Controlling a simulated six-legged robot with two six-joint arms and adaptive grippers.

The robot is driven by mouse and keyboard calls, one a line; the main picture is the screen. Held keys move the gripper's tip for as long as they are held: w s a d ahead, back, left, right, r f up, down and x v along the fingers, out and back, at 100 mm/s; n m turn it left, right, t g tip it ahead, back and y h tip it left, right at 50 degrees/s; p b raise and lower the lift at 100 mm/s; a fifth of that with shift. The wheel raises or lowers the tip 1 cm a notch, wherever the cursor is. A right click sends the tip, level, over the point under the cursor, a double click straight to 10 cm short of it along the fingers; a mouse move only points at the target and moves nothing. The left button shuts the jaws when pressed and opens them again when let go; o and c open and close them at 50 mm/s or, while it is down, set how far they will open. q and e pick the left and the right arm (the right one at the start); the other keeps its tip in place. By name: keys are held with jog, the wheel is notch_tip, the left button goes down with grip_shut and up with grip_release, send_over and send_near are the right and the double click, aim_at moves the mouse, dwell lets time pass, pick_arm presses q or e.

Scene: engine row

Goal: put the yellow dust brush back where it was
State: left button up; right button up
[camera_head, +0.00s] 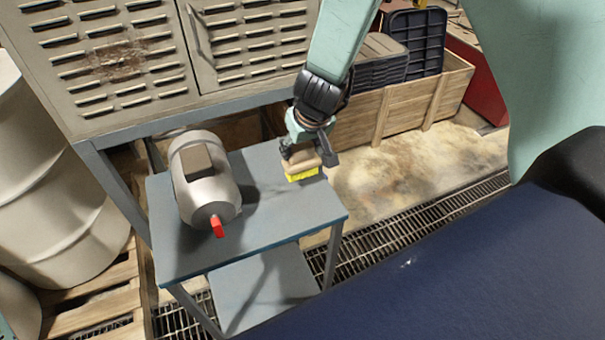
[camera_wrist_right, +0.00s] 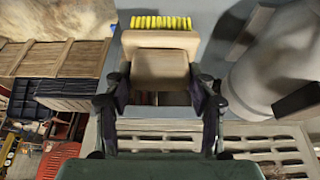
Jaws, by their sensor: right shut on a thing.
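The dust brush (camera_head: 303,173) has a tan wooden body and yellow bristles. It is over the right back part of the blue-grey table (camera_head: 270,232); I cannot tell whether its bristles touch the top. My right gripper (camera_head: 308,152) comes down from above and is shut on the brush. In the right wrist view the brush body (camera_wrist_right: 160,70) sits between the two dark fingers (camera_wrist_right: 160,98), with the yellow bristles facing away from the gripper. My left gripper is not in view.
A grey motor (camera_head: 205,185) with a red shaft end stands on the table's left half. Behind is a louvred cabinet (camera_head: 130,60). A wooden crate (camera_head: 400,105) with dark bins stands at the back right. A pale drum (camera_head: 50,190) stands at the left. The table's front right is clear.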

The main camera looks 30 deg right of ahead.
aim_at(300, 157)
jog(key=f, duration=0.1)
jog(key=f+b, duration=0.1)
jog(key=f, duration=0.1)
jog(key=shift+w+d+b, duration=0.25)
jog(key=shift+d+b, duration=0.05)
jog(key=shift+d, duration=0.05)
jog(key=shift+w+f, duration=0.1)
jog(key=shift+f, duration=0.15)
jog(key=shift+a+b, duration=0.35)
jog(key=shift+b, duration=0.05)
jog(key=f+b, duration=0.3)
jog(key=shift+s+d+f, duration=0.15)
jog(key=shift+s+d, duration=0.1)
jog(key=shift+d, duration=0.05)
jog(key=shift+w+f, duration=0.15)
jog(key=shift+c, duration=0.6)
jog(key=shift+a+r, duration=0.2)
jog(key=shift+a, duration=0.1)
jog(key=shift+s+d+f, duration=0.15)
jog(key=shift+s+f, duration=0.05)
jog(key=o, duration=0.9)
jog(key=shift+d, duration=0.1)
jog(key=shift+c, duration=0.2)
jog(key=shift+o, duration=0.7)
jog(key=shift+w+f, duration=0.1)
jog(key=shift+w, duration=0.05)
jog(key=shift+o, duration=1.1)
